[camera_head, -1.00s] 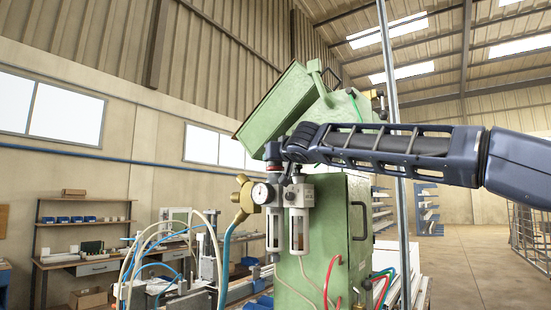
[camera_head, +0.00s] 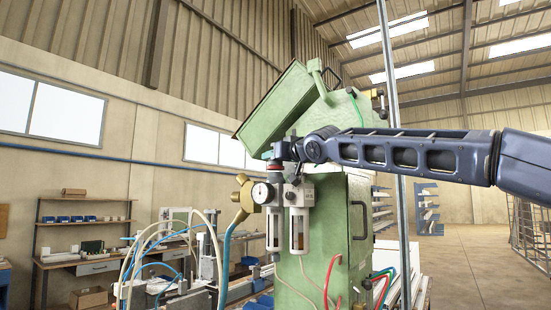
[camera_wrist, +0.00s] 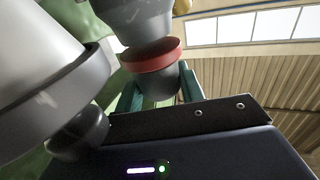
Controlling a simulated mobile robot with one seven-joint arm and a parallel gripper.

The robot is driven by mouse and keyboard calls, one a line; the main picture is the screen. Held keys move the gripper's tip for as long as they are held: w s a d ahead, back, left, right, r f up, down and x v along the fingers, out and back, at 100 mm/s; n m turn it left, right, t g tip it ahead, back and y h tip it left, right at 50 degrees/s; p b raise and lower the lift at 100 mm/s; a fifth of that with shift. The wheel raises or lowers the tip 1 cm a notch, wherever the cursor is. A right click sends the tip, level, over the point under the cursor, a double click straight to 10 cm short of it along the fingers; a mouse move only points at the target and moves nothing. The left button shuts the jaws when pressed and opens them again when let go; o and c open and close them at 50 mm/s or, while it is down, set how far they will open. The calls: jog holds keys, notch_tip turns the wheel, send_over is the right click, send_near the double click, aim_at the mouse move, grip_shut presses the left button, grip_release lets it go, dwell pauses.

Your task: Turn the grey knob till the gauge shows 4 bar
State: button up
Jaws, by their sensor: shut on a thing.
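The grey knob (camera_head: 275,166) sits on top of the regulator at the front of the green machine. In the wrist view it shows as a dark grey stub (camera_wrist: 158,86) with a red ring (camera_wrist: 152,55) beside it. My gripper (camera_head: 274,157) comes at the knob from above, and its teal fingers (camera_wrist: 160,92) are shut on the knob's two sides. The round white gauge (camera_head: 262,193) faces the head camera just below and left of the knob. Its needle is too small to read.
A brass fitting (camera_head: 242,200) is left of the gauge. A clear filter bowl (camera_head: 297,230) hangs to the right. A large grey cylinder (camera_wrist: 50,70) stands close beside my gripper. The green cabinet (camera_head: 335,225) is close behind. Hoses (camera_head: 150,250) loop at lower left.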

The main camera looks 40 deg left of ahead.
jog(key=o, duration=1)
jog(key=shift+c, duration=0.2)
jog(key=shift+d, duration=0.1)
jog(key=v, duration=1)
jog(key=shift+s+d, duration=0.2)
jog(key=shift+d, duration=0.05)
